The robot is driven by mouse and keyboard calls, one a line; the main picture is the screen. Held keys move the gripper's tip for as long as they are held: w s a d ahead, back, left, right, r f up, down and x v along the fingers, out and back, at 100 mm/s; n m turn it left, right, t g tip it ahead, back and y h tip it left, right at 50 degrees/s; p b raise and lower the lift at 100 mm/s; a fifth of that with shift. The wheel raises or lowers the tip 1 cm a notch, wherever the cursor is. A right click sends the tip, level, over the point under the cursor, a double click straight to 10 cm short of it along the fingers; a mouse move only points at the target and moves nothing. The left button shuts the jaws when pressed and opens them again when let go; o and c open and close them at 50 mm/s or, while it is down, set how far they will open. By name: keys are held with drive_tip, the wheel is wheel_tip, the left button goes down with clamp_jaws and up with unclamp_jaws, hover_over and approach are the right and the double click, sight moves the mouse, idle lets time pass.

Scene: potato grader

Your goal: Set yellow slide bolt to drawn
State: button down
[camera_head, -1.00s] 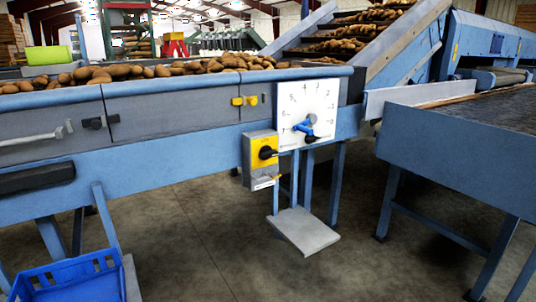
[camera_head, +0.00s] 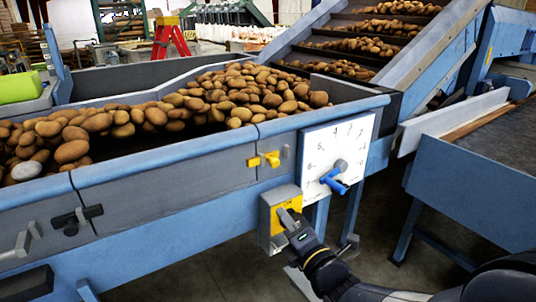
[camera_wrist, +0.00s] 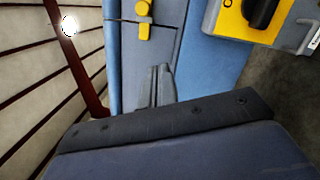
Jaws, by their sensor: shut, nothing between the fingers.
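The yellow slide bolt (camera_head: 271,159) sits on the grey side panel of the potato hopper, below its blue rim and left of the white dial. It also shows in the wrist view at the top (camera_wrist: 144,24), unobstructed. My gripper (camera_head: 284,213) is shut and empty. In the head view it is below the bolt and overlaps the yellow switch box.
The yellow and grey switch box (camera_head: 267,223) is close to my gripper. The white dial plate (camera_head: 350,140) with a blue handle (camera_head: 334,182) is to the right. A black slide bolt (camera_head: 75,218) is farther left. Potatoes (camera_head: 240,95) fill the hopper above.

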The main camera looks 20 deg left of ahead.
drive_tip(key=shift+a+r+n+y, duration=0.3)
drive_tip(key=shift+a, duration=0.15)
drive_tip(key=shift+w, duration=0.1)
drive_tip(key=p, duration=0.2)
approach(261, 163)
drive_tip(key=x, duration=0.4)
drive_tip(key=shift+w, duration=0.1)
